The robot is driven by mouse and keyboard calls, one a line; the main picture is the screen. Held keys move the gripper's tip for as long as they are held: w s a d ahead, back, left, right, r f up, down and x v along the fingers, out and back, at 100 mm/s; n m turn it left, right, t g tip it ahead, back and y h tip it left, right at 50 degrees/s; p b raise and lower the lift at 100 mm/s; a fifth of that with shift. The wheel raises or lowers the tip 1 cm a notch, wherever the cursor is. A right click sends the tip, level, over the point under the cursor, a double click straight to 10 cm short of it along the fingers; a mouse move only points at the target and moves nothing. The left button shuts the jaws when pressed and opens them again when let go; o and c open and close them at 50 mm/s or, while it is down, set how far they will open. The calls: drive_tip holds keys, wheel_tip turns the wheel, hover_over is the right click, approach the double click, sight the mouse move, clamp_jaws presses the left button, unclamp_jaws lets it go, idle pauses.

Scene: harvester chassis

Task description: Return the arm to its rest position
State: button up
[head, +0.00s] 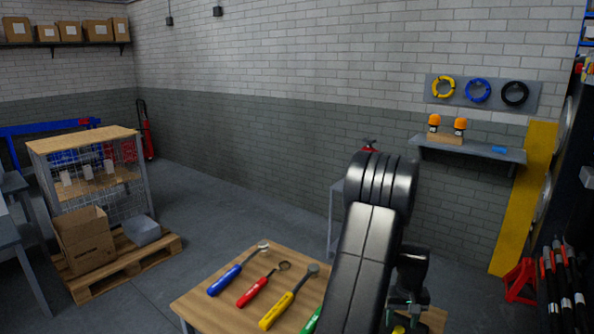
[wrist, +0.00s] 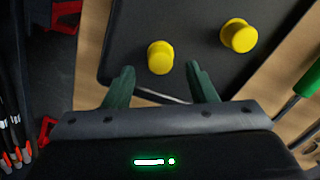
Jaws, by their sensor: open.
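My arm (head: 365,250) rises from the bottom of the head view, bends at a black joint and comes down on the right over the wooden table. My gripper (wrist: 161,82) shows in the wrist view with its two green fingers spread apart and nothing between them. Beyond the fingertips, a yellow knob-like piece (wrist: 160,57) stands on a dark panel (wrist: 190,20). A second yellow piece (wrist: 238,36) stands to its right. I cannot tell the exact gap from the fingers to the near piece. In the head view my arm hides part of the table.
The wooden table (head: 200,297) holds blue (head: 226,282), red (head: 252,292) and yellow (head: 277,311) handled tools, plus a green-handled one (head: 311,321). A wall shelf (head: 470,150), red jack stand (head: 520,281) and yellow post (head: 527,200) stand right. A pallet (head: 150,257) lies left.

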drive_tip(key=shift+r, duration=0.55)
drive_tip(key=shift+f, duration=0.1)
